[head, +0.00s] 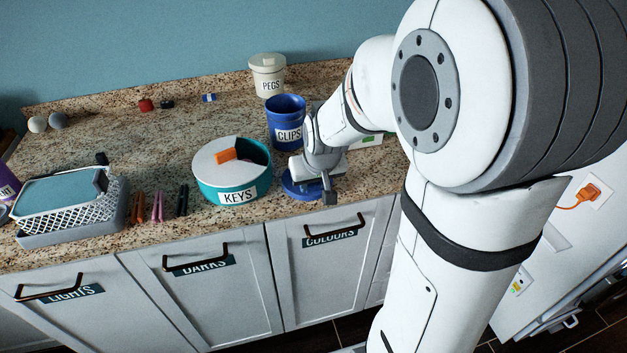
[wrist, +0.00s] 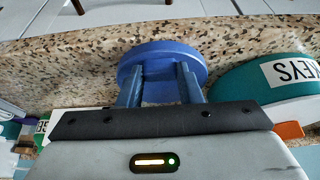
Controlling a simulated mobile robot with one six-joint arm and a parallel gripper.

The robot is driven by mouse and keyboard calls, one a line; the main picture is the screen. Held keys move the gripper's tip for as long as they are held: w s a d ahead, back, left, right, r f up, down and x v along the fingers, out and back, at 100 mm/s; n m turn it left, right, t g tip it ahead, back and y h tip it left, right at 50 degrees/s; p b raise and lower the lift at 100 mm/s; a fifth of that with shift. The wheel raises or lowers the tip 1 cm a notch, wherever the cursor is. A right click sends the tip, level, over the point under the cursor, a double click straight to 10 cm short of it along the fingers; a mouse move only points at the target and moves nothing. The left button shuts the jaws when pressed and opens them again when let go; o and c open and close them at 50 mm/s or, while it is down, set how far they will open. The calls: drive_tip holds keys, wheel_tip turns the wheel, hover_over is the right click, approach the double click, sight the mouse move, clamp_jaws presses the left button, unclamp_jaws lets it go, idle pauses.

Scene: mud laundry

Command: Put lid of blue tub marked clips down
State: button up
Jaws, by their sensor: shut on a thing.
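The blue tub marked CLIPS (head: 286,112) stands on the granite counter with its top open and its inside showing. Its round blue lid (head: 303,187) is at the counter's front, below the tub and right of the KEYS tub. The lid also shows in the wrist view (wrist: 160,58), with my gripper (wrist: 162,88) shut on its middle. In the head view my gripper (head: 318,176) partly covers the lid. The lid lies at or very close to the counter surface; I cannot tell whether it touches.
The teal KEYS tub (head: 234,180) with a half-open white lid stands just left of my gripper. A white PEGS tub (head: 268,76) is behind the CLIPS tub. A white lattice basket (head: 70,208) and several pegs (head: 158,206) lie left. The counter's middle (head: 150,140) is clear.

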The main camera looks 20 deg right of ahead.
drive_tip(key=shift+f, duration=0.15)
drive_tip(key=o, duration=1)
drive_tip(key=shift+c, duration=0.2)
drive_tip(key=shift+r, duration=0.2)
drive_tip(key=shift+r, duration=0.25)
drive_tip(key=v, duration=1.1)
drive_tip(key=s+f+g, duration=0.2)
drive_tip(key=s+f, duration=0.1)
drive_tip(key=s, duration=1)
drive_tip(key=shift+s+a+f, duration=0.25)
drive_tip(key=shift+s+a, duration=0.1)
drive_tip(key=shift+a, duration=0.05)
